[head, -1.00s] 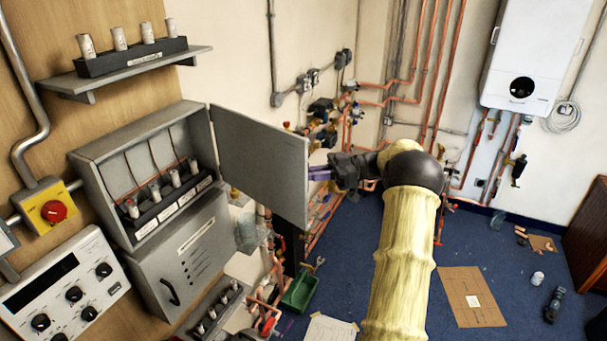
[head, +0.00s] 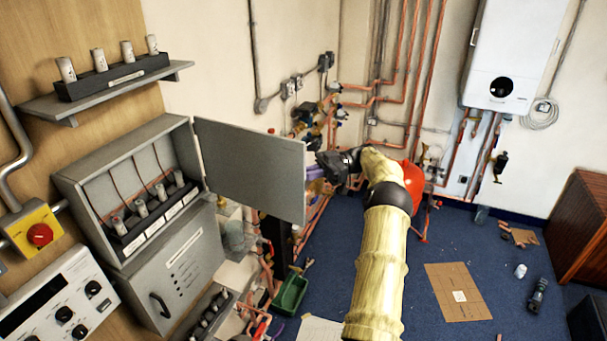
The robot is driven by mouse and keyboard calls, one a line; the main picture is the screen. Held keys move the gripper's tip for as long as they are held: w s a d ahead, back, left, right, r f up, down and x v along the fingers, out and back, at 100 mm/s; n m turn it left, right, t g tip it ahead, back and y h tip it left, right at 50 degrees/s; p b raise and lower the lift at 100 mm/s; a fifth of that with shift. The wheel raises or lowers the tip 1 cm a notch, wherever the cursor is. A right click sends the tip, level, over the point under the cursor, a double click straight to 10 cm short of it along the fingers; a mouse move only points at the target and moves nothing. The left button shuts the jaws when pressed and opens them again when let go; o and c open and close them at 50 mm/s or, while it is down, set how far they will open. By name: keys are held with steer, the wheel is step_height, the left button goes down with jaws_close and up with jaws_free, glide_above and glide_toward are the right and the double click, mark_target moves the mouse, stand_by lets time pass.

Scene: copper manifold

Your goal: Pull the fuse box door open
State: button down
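The fuse box (head: 125,172) is a grey metal case on the wooden wall panel at left, and its inside with fuses and wires shows. Its grey door (head: 250,165) stands wide open, hinged on the box's right side and sticking out to the right. My gripper (head: 314,173) is just right of the door's free edge, at about mid-height. Its purple fingers are partly hidden by the door. I cannot tell whether they touch the door or are shut.
A second grey case with a black handle (head: 160,305) is below the fuse box. A shelf (head: 120,90) with several fuses is above. Copper pipes (head: 402,70) and a white boiler (head: 510,55) are behind my arm.

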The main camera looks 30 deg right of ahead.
steer(key=shift+w+a+r, duration=0.2)
steer(key=shift+w+a, duration=0.05)
